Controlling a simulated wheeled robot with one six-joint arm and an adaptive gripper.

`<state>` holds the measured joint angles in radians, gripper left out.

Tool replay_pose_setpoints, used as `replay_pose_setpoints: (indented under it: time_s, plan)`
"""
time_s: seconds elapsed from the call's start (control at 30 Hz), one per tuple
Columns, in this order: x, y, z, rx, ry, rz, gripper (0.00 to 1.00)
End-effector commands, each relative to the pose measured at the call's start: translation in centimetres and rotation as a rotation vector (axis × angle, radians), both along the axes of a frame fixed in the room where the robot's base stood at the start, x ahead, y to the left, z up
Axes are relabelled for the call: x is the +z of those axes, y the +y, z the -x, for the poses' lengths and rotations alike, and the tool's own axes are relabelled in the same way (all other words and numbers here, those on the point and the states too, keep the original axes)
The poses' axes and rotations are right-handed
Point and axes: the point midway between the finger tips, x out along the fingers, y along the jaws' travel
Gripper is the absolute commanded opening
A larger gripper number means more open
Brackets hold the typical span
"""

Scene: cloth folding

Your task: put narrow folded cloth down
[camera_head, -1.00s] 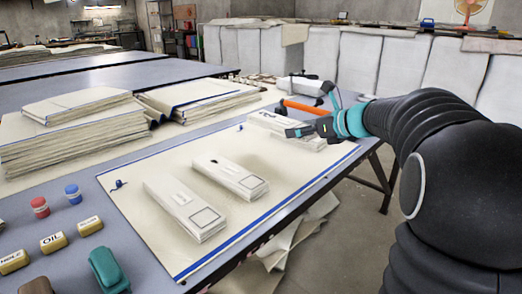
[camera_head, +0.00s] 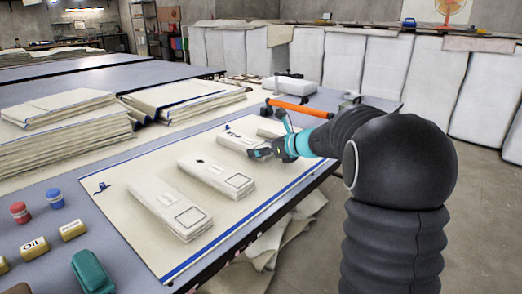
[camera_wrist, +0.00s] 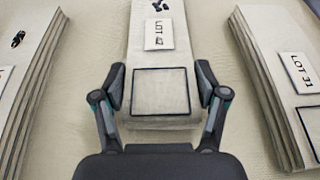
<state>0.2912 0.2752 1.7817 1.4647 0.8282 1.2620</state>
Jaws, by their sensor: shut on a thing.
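My gripper (camera_head: 262,151) is shut on the near end of a narrow folded cream cloth (camera_head: 238,143). In the wrist view the fingers (camera_wrist: 160,84) press on both long sides of this cloth (camera_wrist: 160,60), beside a black printed square and below a LOT label. The cloth is flat and level, low over the cream sheet (camera_head: 222,228); I cannot tell whether it touches. Two like cloths, a middle one (camera_head: 215,177) and a nearer one (camera_head: 170,205), lie on the sheet. Another (camera_head: 272,130) lies beyond, partly hidden by my arm.
The wrist view shows a LOT 31 cloth (camera_wrist: 290,80) close on the right and another cloth (camera_wrist: 30,60) on the left. An orange-handled tool (camera_head: 300,106) and a white bundle (camera_head: 292,86) lie behind. Cloth stacks (camera_head: 65,130), bottles and blocks stand left.

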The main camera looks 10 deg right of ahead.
Motion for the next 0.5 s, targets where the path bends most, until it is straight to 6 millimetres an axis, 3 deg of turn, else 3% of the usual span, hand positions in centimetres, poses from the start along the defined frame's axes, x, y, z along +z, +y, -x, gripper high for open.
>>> replay_pose_setpoints:
  time_s: [0.33,0.37,0.43,0.5]
  plan:
    - [-0.3,-0.06,0.0,-0.001,-0.002,0.0,0.34]
    - [-0.24,-0.05,0.01,-0.001,-0.001,0.001,0.77]
    - [-0.2,-0.05,0.0,-0.001,-0.001,0.001,0.95]
    - [-0.21,-0.04,0.0,-0.001,-0.001,0.001,1.0]
